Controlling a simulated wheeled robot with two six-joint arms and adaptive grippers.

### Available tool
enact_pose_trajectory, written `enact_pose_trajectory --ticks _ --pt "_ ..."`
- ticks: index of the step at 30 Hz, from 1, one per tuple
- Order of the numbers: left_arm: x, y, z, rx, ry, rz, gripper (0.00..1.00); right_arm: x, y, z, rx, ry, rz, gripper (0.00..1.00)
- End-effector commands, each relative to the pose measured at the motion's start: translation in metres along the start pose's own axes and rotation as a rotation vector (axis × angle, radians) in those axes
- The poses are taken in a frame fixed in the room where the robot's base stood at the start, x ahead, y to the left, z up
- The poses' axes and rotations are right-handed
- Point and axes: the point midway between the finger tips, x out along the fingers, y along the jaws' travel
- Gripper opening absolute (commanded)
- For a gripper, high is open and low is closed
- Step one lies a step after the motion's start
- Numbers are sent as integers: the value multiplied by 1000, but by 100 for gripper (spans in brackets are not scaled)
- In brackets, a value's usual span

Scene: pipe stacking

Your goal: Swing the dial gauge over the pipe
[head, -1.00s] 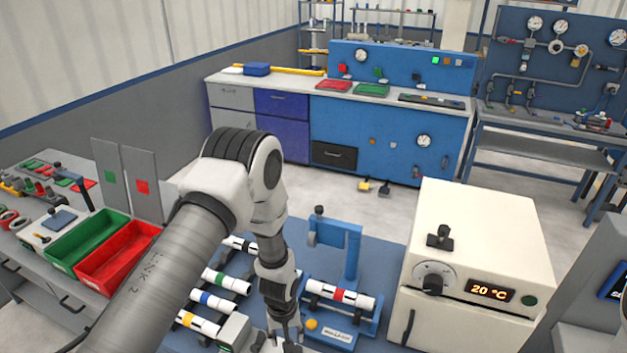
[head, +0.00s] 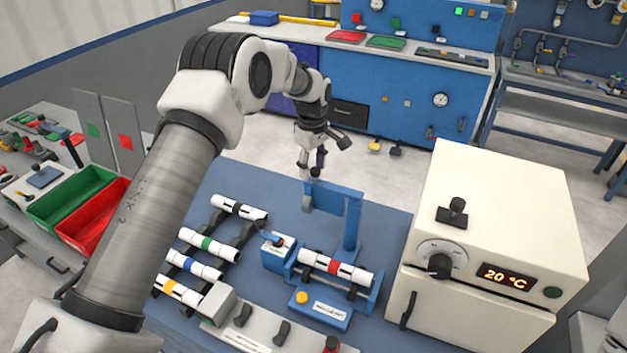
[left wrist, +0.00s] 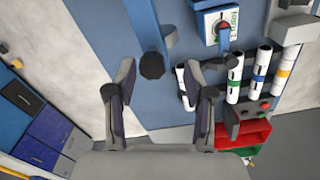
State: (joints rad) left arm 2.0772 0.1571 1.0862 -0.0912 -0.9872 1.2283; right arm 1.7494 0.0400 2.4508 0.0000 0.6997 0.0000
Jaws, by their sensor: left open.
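The pipe with a red band (head: 335,267) lies level on a blue stand (head: 363,303). Behind it rises a blue post with a swing arm (head: 335,194). A grey round part (head: 307,200), perhaps the dial gauge seen edge-on, hangs at the arm's left end, away from the pipe. My left gripper (head: 311,172) is open, pointing down above that end. In the left wrist view, a black knob (left wrist: 152,66) by the blue swing arm (left wrist: 143,22) appears between the fingers of my left gripper (left wrist: 160,95), not clamped. The dial face is hidden.
A rack of banded pipes (head: 208,240) stands left of the stand, beside a small blue box with a lever (head: 277,249). A white oven (head: 500,230) reading 20 °C stands close on the right. Green (head: 72,197) and red (head: 92,217) bins are at left.

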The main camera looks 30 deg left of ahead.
Motion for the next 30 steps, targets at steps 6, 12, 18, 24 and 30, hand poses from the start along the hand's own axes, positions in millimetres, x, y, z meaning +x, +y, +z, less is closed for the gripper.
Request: enact_pose_trajectory --ticks 6,12,18,24,30 --pt "21 0 0 1 0 -1 53 17 0 -1 0 2 0 40" --pt "20 0 0 1 0 -1 35 16 0 -1 0 2 0 40" --pt "20 0 0 2 0 -1 0 16 0 -1 0 2 0 40" --pt "20 0 1 -5 0 0 0 15 0 -1 0 2 0 40" --pt "19 0 8 -41 0 -1 0 13 0 -1 0 2 0 40"
